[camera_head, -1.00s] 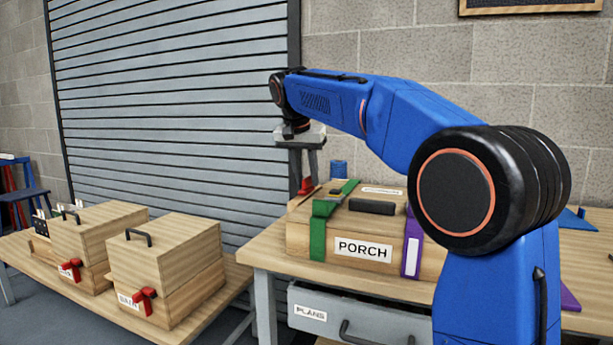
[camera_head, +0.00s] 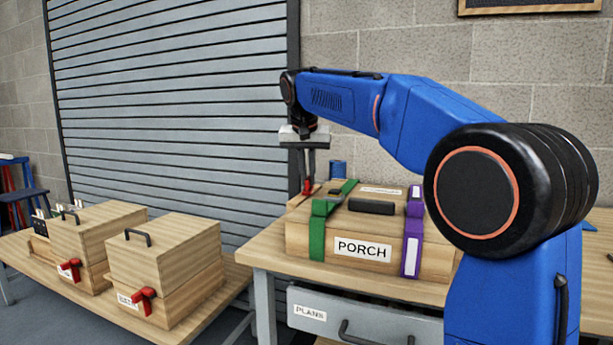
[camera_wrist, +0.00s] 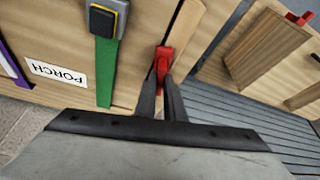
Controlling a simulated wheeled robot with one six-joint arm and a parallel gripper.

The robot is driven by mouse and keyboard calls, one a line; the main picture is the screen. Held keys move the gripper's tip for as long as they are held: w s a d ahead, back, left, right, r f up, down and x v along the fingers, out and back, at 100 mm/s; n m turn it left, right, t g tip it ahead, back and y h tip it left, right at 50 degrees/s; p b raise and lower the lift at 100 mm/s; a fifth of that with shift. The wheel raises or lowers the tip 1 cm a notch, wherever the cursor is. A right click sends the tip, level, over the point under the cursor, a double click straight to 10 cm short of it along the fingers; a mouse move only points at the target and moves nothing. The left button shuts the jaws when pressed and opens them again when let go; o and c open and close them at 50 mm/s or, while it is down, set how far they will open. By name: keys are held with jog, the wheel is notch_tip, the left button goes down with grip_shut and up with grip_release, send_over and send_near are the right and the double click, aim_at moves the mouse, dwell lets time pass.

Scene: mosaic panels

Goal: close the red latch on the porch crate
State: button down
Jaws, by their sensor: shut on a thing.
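The porch crate (camera_head: 290,238) is a wooden box with a PORCH label on its front, on the right-hand bench. It also shows in the wrist view (camera_wrist: 142,50). The red latch (camera_wrist: 163,62) is on the crate's left side, near the edge by the green strap. My gripper (camera_head: 308,188) hangs down at the crate's left side. In the wrist view my gripper (camera_wrist: 165,82) is shut on the red latch, with its two fingers on either side of it. The fingers hide part of the latch, and I cannot tell whether it is fastened.
A green strap (camera_head: 318,230) and a purple strap (camera_head: 412,240) cross the crate, with a black handle (camera_head: 371,206) on its lid. Two wooden boxes with red latches (camera_head: 145,299) stand on the low left bench. A grey drawer (camera_head: 370,318) is below the crate.

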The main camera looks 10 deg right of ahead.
jog(key=n, duration=0.2)
jog(key=d+n+y, duration=0.1)
jog(key=shift+s+n+t, duration=0.1)
jog(key=shift+n+t, duration=0.2)
jog(key=shift+n, duration=0.1)
jog(key=n+y, duration=0.2)
jog(key=n, duration=0.1)
jog(key=shift+d+n, duration=0.3)
jog(key=shift+d, duration=0.1)
jog(key=n, duration=0.2)
jog(key=n+y, duration=0.1)
jog(key=shift+w+d+n, duration=0.25)
jog(key=shift+d+n, duration=0.05)
jog(key=shift+d, duration=0.05)
jog(key=shift+w+d+n+g+y, duration=0.2)
jog(key=shift+n+g+y, duration=0.25)
jog(key=shift+n, duration=0.65)
jog(key=shift+w+d+n+g+y, duration=0.15)
jog(key=shift+n+g+y, duration=0.25)
jog(key=shift+n, duration=0.7)
jog(key=c, duration=1.8)
grip_release()
jog(key=shift+c, duration=0.2)
